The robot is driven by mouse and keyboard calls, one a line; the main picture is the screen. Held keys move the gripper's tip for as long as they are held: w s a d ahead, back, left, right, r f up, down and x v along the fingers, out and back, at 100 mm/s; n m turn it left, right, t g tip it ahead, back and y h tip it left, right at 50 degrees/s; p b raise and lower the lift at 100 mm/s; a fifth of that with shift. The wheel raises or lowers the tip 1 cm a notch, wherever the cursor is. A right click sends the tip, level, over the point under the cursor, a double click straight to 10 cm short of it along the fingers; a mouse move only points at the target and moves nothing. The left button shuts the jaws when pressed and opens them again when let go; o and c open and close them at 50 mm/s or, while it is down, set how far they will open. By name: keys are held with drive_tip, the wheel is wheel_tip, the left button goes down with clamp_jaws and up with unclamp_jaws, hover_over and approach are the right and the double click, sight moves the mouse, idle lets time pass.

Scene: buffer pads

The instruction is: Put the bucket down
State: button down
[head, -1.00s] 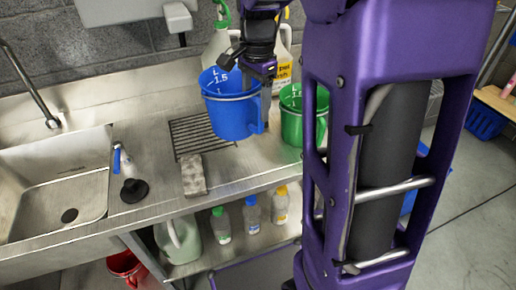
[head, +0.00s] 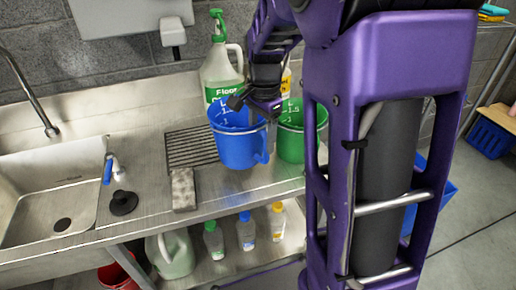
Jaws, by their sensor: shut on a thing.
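The blue bucket (head: 238,147) is upright at the steel counter, beside the green bucket (head: 292,143). It has white measuring marks inside and a handle on its right side. My gripper (head: 250,103) is at the bucket's rim and shut on it. The fingertips are partly hidden by the rim. The bucket's base looks at or very close to the counter; I cannot tell whether it touches. The green bucket stands just right of it, partly behind my arm.
A drain grate (head: 190,147) and a grey sponge block (head: 184,190) lie left of the bucket. A large floor cleaner jug (head: 221,72) stands behind. The sink (head: 52,190) is at the far left. Several bottles stand on the shelf below. Counter in front of the buckets is clear.

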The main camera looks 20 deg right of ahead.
sight(261, 158)
wheel_tip(261, 158, down, 4)
drive_tip(key=shift+f, duration=0.1)
drive_tip(key=shift+b, duration=0.3)
drive_tip(key=shift+f, duration=0.45)
drive_tip(key=shift+c, duration=0.5)
unclamp_jaws()
drive_tip(key=r, duration=0.4)
drive_tip(key=r+p, duration=0.1)
drive_tip(key=r, duration=0.3)
drive_tip(key=r+p, duration=0.1)
drive_tip(key=r, duration=0.4)
drive_tip(key=shift+s, duration=0.25)
drive_tip(key=shift+d, duration=0.1)
